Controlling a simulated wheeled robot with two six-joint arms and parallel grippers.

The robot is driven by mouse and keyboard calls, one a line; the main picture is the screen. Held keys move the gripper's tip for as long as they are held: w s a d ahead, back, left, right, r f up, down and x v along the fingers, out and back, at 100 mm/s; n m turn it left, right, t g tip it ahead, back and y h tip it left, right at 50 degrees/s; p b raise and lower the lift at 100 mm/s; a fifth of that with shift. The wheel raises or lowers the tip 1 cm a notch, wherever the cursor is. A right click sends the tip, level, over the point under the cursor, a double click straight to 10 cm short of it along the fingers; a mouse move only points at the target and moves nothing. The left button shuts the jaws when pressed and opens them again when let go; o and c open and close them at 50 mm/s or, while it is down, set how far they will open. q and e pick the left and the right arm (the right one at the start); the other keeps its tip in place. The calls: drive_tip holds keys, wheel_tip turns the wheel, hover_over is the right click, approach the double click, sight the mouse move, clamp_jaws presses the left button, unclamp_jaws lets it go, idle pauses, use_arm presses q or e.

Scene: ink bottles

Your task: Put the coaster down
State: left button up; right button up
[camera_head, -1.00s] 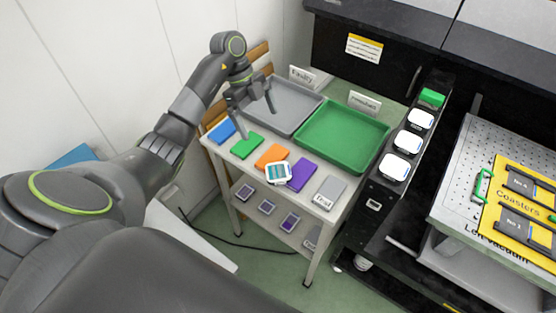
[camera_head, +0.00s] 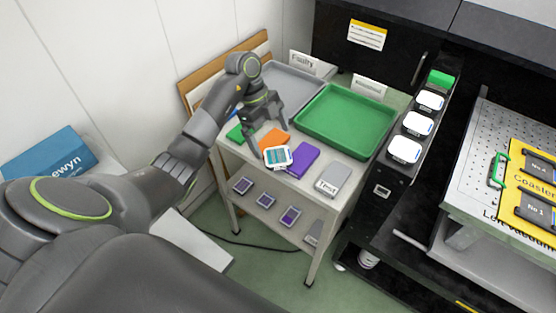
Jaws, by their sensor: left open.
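My left gripper (camera_head: 267,129) hangs over the top of the white cart, close to the orange pad (camera_head: 273,139). Its fingers are spread, and I see nothing held between them. A small white square piece with a teal pattern (camera_head: 277,156), possibly the coaster, lies between the orange pad and the purple pad (camera_head: 302,160), just in front of the gripper. A yellow board marked "Coasters" (camera_head: 519,179) lies at the right edge with dark numbered plates on it. My right gripper is out of view.
The cart also holds a green tray (camera_head: 347,151), a grey tray (camera_head: 290,72) behind my arm and a grey pad marked "Test" (camera_head: 333,180). White square-topped items (camera_head: 405,150) line a black shelf to the right. Small dark devices (camera_head: 265,200) sit on the lower shelf.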

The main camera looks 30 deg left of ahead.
sight(278, 155)
use_arm(q)
drive_tip(key=x, duration=0.3)
drive_tip(key=p+x, duration=0.1)
drive_tip(key=shift+s+d+f, duration=0.1)
drive_tip(key=shift+s+f, duration=0.1)
drive_tip(key=shift+s, duration=0.1)
drive_tip(key=shift+f, duration=0.25)
drive_tip(key=c, duration=1.1)
drive_tip(key=shift+r, duration=0.25)
wheel_tip(278, 155, up, 5)
drive_tip(key=shift+w+f, duration=0.1)
wheel_tip(278, 155, up, 5)
drive_tip(key=p, duration=0.5)
drive_tip(key=shift+f, duration=0.1)
